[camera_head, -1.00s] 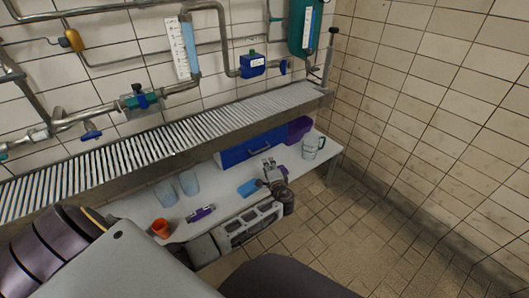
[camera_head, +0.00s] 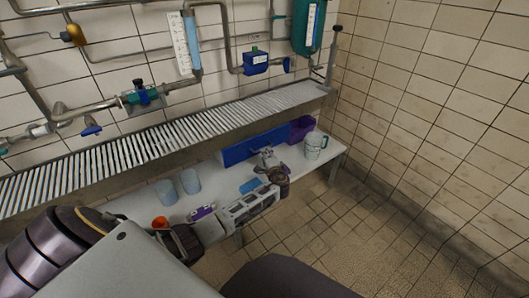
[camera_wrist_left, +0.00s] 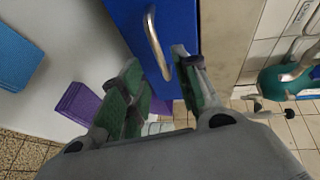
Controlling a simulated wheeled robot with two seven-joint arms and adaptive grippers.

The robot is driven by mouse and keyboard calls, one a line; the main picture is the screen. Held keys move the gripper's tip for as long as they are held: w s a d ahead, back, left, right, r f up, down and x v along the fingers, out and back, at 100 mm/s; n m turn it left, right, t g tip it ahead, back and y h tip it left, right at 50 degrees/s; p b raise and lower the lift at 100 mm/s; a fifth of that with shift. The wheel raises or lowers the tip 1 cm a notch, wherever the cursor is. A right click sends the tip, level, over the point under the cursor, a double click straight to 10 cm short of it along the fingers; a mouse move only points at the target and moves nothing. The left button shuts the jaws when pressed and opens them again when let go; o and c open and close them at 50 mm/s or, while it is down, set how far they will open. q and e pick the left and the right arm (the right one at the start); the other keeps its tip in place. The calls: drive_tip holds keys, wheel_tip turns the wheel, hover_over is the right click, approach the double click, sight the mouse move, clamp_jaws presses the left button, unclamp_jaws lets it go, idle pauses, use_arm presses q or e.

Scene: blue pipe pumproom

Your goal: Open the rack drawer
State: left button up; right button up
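The rack drawer (camera_head: 238,152) is a blue front under the slatted shelf. In the left wrist view the blue drawer front (camera_wrist_left: 172,18) carries a curved silver handle (camera_wrist_left: 154,42). My left gripper (camera_head: 267,157) is just in front of the drawer and covers its handle in the head view. In the left wrist view the green-padded fingers of the left gripper (camera_wrist_left: 160,68) are apart, with the handle's near end between them. I cannot tell whether either finger touches the handle. The drawer looks closed. My right gripper is not in view.
A purple bin (camera_head: 301,129) and a pale mug (camera_head: 315,146) stand right of the drawer. On the white bench are two light blue cups (camera_head: 190,181), an orange cup (camera_head: 160,222) and a flat blue item (camera_head: 251,186). The slatted shelf (camera_head: 150,145) runs above.

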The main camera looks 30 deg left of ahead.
use_arm(q)
drive_tip(key=shift+b+x, duration=0.85)
drive_tip(key=shift+x, duration=2.05)
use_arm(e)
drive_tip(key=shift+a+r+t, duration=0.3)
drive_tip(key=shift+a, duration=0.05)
use_arm(q)
drive_tip(key=c, duration=0.7)
clamp_jaws()
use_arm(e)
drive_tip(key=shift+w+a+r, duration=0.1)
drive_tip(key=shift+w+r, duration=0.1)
use_arm(q)
drive_tip(key=shift+f, duration=0.1)
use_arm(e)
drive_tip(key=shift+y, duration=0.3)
